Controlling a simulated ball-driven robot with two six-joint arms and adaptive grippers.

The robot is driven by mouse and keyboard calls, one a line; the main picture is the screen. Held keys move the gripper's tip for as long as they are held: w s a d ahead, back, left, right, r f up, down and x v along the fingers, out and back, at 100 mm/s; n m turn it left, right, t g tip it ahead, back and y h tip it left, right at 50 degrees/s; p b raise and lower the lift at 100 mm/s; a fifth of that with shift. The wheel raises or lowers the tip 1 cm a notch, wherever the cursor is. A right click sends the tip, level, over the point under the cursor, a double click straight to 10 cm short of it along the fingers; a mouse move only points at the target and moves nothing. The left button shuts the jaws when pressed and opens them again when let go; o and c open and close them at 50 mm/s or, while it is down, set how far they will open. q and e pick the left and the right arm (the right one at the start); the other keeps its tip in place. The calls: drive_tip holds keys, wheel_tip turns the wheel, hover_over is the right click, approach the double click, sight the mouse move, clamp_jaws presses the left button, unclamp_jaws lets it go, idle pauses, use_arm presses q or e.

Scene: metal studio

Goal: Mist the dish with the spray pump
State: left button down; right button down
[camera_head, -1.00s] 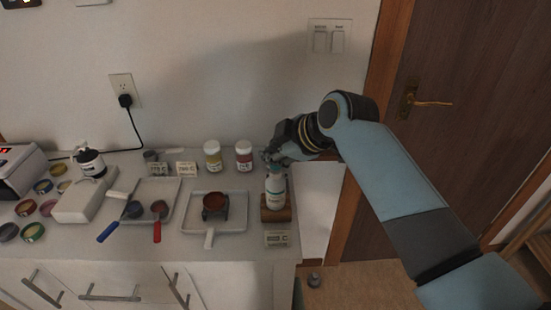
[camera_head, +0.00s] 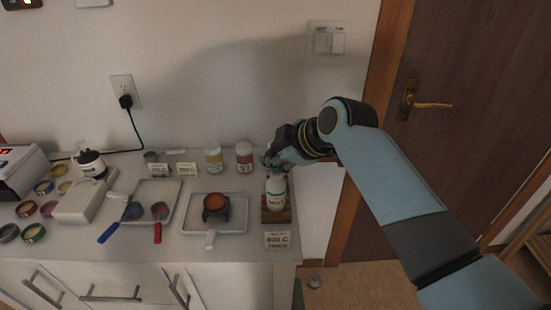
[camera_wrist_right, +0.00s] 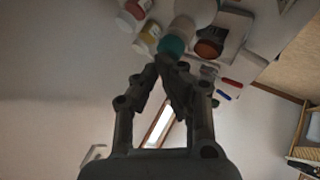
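The spray pump (camera_head: 276,190) is a white bottle with a teal top, upright on a wooden block (camera_head: 275,214) at the counter's right end. The dish (camera_head: 215,202) is reddish-brown, on a dark stand on a white tray left of the bottle; it also shows in the right wrist view (camera_wrist_right: 209,46). My right gripper (camera_head: 268,163) is at the bottle's top. In the right wrist view its fingertips (camera_wrist_right: 166,60) are together at the teal top (camera_wrist_right: 172,44); they look shut, not around the bottle. Exact contact is hard to see. My left gripper is out of view.
Another tray (camera_head: 172,187) with red- and blue-handled tools lies left. A door (camera_head: 465,110) is at right.

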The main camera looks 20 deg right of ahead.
drive_tip(key=shift+r, duration=0.15)
wheel_tip(320, 180, up, 5)
drive_tip(key=p, duration=0.5)
drive_tip(key=shift+r+p, duration=0.5)
drive_tip(key=shift+r, duration=0.1)
idle(1.5)
